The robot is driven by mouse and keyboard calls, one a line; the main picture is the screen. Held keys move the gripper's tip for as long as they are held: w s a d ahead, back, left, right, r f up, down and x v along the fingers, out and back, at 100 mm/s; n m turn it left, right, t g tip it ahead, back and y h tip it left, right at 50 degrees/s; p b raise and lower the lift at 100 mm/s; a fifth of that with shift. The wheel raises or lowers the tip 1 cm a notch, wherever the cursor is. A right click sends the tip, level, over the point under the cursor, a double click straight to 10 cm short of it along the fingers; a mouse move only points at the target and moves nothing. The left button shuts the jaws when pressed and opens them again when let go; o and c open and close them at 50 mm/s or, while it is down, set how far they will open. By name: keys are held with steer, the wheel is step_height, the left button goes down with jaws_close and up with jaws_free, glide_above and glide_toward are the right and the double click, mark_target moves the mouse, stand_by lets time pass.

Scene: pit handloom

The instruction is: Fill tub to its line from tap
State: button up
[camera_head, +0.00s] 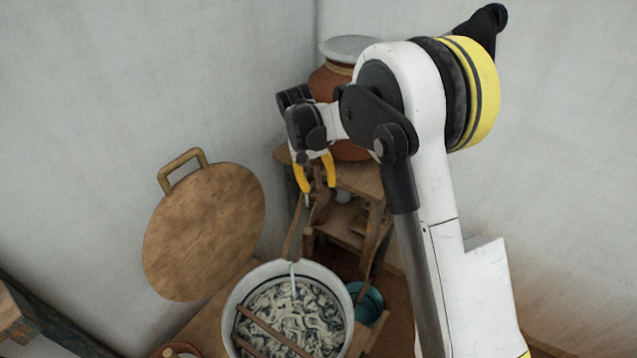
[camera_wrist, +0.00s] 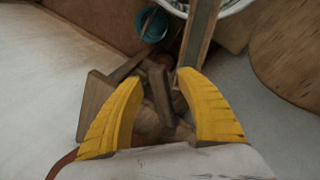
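A white round tub (camera_head: 234,294) stands low in the middle and holds pale, tangled, yarn-like material with wooden sticks across it. Its rim shows at the top of the wrist view (camera_wrist: 243,7). A narrow wooden trough (camera_head: 296,232) slopes down to the tub, also seen in the wrist view (camera_wrist: 201,32). A thin pale streak, like water, drops from its lower end into the tub. A small grey piece, perhaps the tap, shows just below my gripper (camera_head: 316,187). My yellow fingers (camera_wrist: 158,80) are apart with nothing visibly held. The tub's line and water level cannot be made out.
A clay pot (camera_head: 325,82) with a pale lid sits on a wooden stand (camera_head: 360,180) in the corner, partly behind my arm. A round wooden lid (camera_head: 205,230) leans against the left wall. A teal vessel (camera_head: 369,303) stands right of the tub. Wooden beams (camera_head: 40,325) lie lower left.

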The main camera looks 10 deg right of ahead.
step_height(320, 180, up, 12)
steer(key=a, duration=0.2)
steer(key=shift+a, duration=0.15)
stand_by(3.8)
